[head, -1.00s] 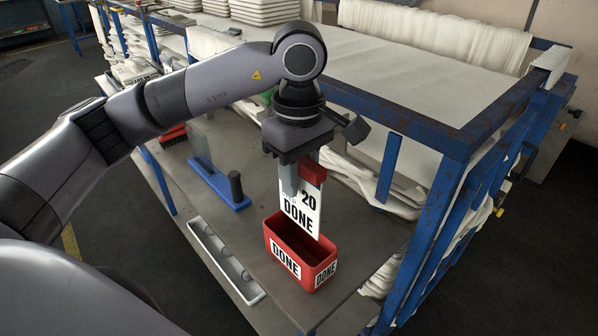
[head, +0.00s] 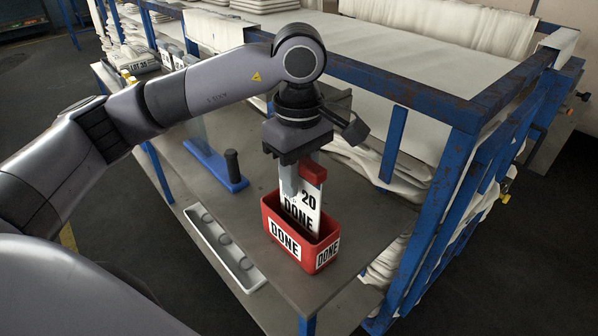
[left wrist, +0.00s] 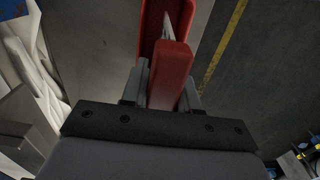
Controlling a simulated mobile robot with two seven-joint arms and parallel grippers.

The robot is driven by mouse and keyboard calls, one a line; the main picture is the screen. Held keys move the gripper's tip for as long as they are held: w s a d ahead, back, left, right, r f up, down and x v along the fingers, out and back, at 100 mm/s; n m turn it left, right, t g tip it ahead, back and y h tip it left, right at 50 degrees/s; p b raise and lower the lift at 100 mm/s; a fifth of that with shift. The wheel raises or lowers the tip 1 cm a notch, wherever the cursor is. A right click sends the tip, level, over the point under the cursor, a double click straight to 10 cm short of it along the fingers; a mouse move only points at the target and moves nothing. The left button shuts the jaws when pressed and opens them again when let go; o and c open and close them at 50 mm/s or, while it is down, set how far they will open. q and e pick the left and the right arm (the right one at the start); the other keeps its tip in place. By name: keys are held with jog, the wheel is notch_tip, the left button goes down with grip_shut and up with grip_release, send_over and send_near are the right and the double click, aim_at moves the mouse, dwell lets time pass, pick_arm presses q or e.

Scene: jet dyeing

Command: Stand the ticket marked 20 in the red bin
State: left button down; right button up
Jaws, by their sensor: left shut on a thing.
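The white ticket marked 20 (head: 308,196) has a red top piece (head: 313,172) and black lettering. My left gripper (head: 299,186) is shut on the ticket near its top and holds it upright. The lower part of the ticket is inside the red bin (head: 321,246), hidden by the front wall. I cannot tell whether its lower edge touches the bin floor. The bin has DONE labels on its sides. In the left wrist view the red top piece (left wrist: 171,75) sits between the fingers, with the bin (left wrist: 151,22) beyond it. My right gripper is not in view.
A white tray with round hollows (head: 222,248) lies left of the bin on the grey table (head: 262,212). A blue stand with a dark post (head: 218,168) is behind it. A blue frame (head: 452,190) with pale cloth rises close on the right.

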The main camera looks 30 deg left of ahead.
pick_arm(q)
jog(key=shift+f+b, duration=1.35)
jog(key=shift+f, duration=0.35)
jog(key=shift+f+b, duration=0.85)
jog(key=shift+f, duration=0.1)
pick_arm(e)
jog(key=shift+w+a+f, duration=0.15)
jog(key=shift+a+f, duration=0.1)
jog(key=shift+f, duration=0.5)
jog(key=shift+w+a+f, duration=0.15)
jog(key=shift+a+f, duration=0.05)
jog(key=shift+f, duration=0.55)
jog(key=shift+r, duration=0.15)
pick_arm(q)
jog(key=c, duration=0.8)
grip_release()
jog(key=shift+r, duration=0.1)
notch_tip(320, 180, up, 7)
jog(key=shift+r, duration=0.1)
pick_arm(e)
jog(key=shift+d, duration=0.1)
